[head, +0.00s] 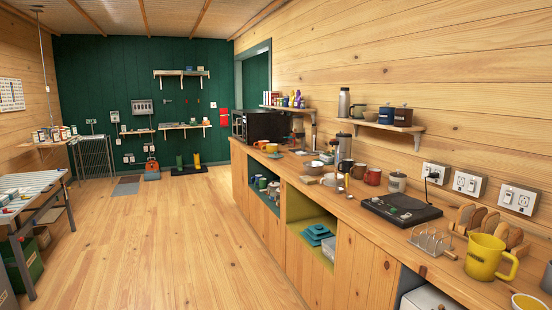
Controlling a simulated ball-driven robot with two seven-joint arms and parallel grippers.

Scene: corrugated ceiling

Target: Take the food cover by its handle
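I cannot make out a food cover or its handle in the head view. Small pale dishes (313,168) stand on the wooden counter (350,207) along the right wall, but they are too small to identify surely. Neither of my grippers shows in this view.
On the counter's near part are a black appliance (402,208), a wire rack (431,242) and a yellow mug (484,257). A black microwave-like box (259,125) stands at its far end. A worktable (30,183) is at left. The wooden floor (165,235) between is clear.

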